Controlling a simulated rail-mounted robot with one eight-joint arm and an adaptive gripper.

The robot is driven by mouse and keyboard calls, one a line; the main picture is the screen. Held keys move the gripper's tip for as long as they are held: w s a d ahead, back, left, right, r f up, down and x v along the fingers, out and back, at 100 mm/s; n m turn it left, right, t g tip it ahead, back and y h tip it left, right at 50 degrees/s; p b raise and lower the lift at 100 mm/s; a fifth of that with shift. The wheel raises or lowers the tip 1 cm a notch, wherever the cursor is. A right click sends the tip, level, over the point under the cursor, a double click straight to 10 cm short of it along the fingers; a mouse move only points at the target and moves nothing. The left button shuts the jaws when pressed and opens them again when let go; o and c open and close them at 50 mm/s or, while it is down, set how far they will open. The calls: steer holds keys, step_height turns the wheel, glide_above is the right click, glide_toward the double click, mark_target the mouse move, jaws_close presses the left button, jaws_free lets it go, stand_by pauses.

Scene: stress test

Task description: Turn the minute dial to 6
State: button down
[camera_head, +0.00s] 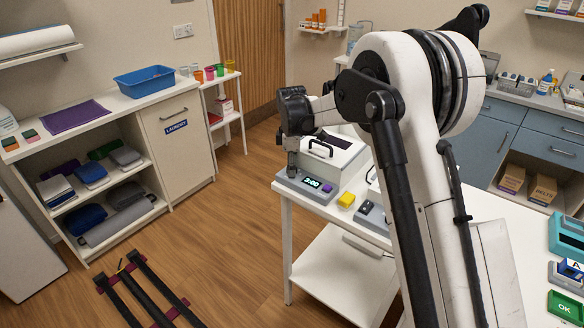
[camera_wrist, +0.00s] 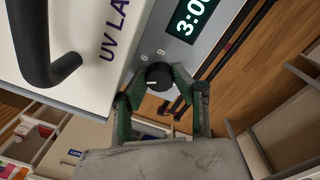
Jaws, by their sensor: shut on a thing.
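The minute dial (camera_wrist: 160,76) is a round black knob with a white pointer line, on the grey panel of the white UV device. Small numerals, which look like a 6 and a 9, are printed beside it, and the pointer line lies toward the dial's left side in the wrist view. My gripper (camera_wrist: 157,84) has its green fingers on both sides of the dial, shut on it. A display (camera_wrist: 190,16) in the wrist view reads 3:00, partly cut off. In the head view my gripper (camera_head: 292,170) reaches down to the panel's left end and hides the dial.
The UV device (camera_head: 335,155) with its black handle (camera_head: 321,147) stands on a white table. The handle (camera_wrist: 45,60) is near my gripper in the wrist view. Open floor lies left.

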steer(key=c, duration=1.4)
jaws_free()
steer(key=shift+r, duration=0.1)
